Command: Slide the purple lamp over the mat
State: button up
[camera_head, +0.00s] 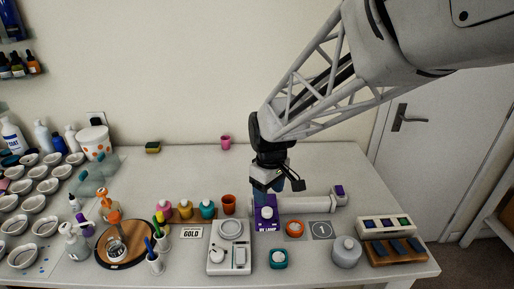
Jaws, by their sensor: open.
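The purple lamp (266,215) is a purple box with a white knob or disc on it and white lettering that reads like "UV LAMP". It stands on the table left of the mat. The mat (322,230) is a small grey square with a pale ring and mark. It lies flat, with an orange round pot between it and the lamp. My gripper (278,186) is open and points down just above and behind the lamp. Its fingertips partly overlap the lamp's top edge, so I cannot tell whether they touch it.
The orange pot (294,229) stands between lamp and mat. A white tube (308,204) with a purple-tipped end lies behind. A white scale (230,246) is left of the lamp, a teal pot (278,258) in front. A grey jar (346,252) and swatch racks (388,226) are right.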

aim_at(268, 210)
jog(key=shift+s+f, duration=0.1)
jog(key=shift+f, duration=3.3)
grip_shut()
